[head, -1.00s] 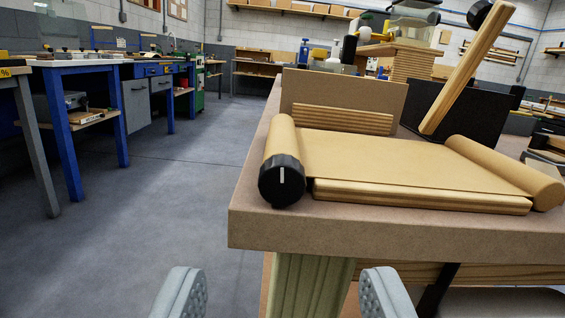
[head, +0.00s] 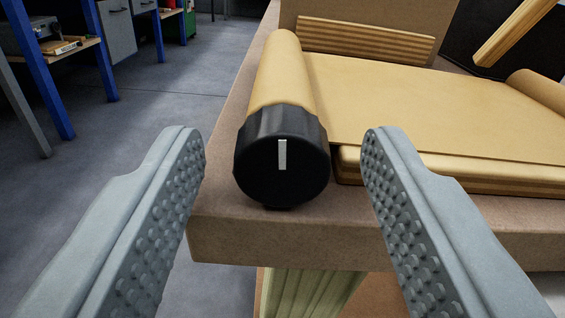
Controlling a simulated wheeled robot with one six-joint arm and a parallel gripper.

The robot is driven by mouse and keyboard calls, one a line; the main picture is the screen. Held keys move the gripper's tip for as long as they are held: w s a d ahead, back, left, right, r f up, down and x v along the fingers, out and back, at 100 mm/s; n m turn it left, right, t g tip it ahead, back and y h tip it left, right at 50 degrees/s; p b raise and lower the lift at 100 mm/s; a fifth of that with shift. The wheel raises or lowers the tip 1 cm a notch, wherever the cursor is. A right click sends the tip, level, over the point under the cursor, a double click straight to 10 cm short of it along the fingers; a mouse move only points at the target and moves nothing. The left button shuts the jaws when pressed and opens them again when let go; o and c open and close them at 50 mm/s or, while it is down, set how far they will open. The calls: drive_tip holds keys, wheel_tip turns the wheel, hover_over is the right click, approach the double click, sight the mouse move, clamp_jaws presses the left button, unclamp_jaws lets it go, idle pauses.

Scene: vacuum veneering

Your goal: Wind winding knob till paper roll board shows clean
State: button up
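The black winding knob (head: 262,182) sits at the near end of the left paper roll (head: 281,75), with a white mark pointing straight up. Tan paper (head: 410,105) runs from that roll across the paper roll board (head: 450,172) to a second roll (head: 540,86) at the right. The paper covers the board's top; only its wooden front edge shows. My gripper (head: 280,145) is open and empty. Its fingers stand left and right of the knob in the picture, with visible gaps, and appear nearer to the camera than the knob.
The board lies on a brown table (head: 225,235) whose front edge is just below the knob. A slatted wooden block (head: 365,40) and an upright brown panel stand behind. A slanted wooden bar (head: 515,32) is at upper right. Open floor lies left, with blue-legged benches beyond.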

drive_tip(key=c, duration=0.9)
drive_tip(key=shift+o, duration=0.2)
drive_tip(key=shift+n, duration=0.8)
drive_tip(key=o, duration=0.9)
drive_tip(key=shift+o, duration=0.2)
drive_tip(key=shift+s, duration=0.1)
drive_tip(key=s+d, duration=0.1)
drive_tip(key=s, duration=1.6)
drive_tip(key=shift+d, duration=0.2)
drive_tip(key=shift+s, duration=0.1)
